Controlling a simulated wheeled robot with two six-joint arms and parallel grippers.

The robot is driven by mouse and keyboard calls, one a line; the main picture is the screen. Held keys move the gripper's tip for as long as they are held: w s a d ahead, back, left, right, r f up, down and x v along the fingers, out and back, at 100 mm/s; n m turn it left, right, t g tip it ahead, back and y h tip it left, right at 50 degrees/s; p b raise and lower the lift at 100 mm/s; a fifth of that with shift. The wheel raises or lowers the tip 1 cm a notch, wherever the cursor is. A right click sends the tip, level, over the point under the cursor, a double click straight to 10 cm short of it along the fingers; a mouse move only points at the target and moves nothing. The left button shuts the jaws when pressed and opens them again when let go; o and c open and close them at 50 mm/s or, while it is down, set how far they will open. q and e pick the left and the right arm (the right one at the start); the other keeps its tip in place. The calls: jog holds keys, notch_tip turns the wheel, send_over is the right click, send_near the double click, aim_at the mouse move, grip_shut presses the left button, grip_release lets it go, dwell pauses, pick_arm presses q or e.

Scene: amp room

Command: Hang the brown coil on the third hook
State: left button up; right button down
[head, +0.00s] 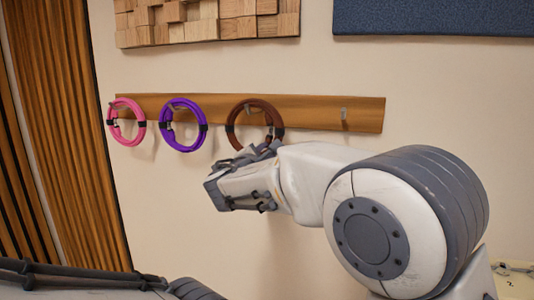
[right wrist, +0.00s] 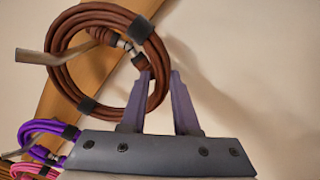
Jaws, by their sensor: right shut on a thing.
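The brown coil (head: 235,117) is at the third hook (head: 249,107) from the left on the wooden rail. It also shows in the right wrist view (right wrist: 62,70), where a flat metal hook (right wrist: 36,57) crosses its left side and reaches into the ring. I cannot tell whether the hook bears the coil's weight. My right gripper (head: 268,149) is at the coil's lower edge. In the right wrist view its fingers (right wrist: 161,80) are at the coil's lower right and shut on it. My left gripper is not in view.
A pink coil (head: 112,132) and a purple coil (head: 164,132) hang on the hooks to the left. A fourth hook (head: 344,113) at the right is bare. The rail (head: 310,112) is on a pale wall. Wood blocks and a blue panel (head: 430,17) are above.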

jog(key=c, duration=0.6)
grip_release()
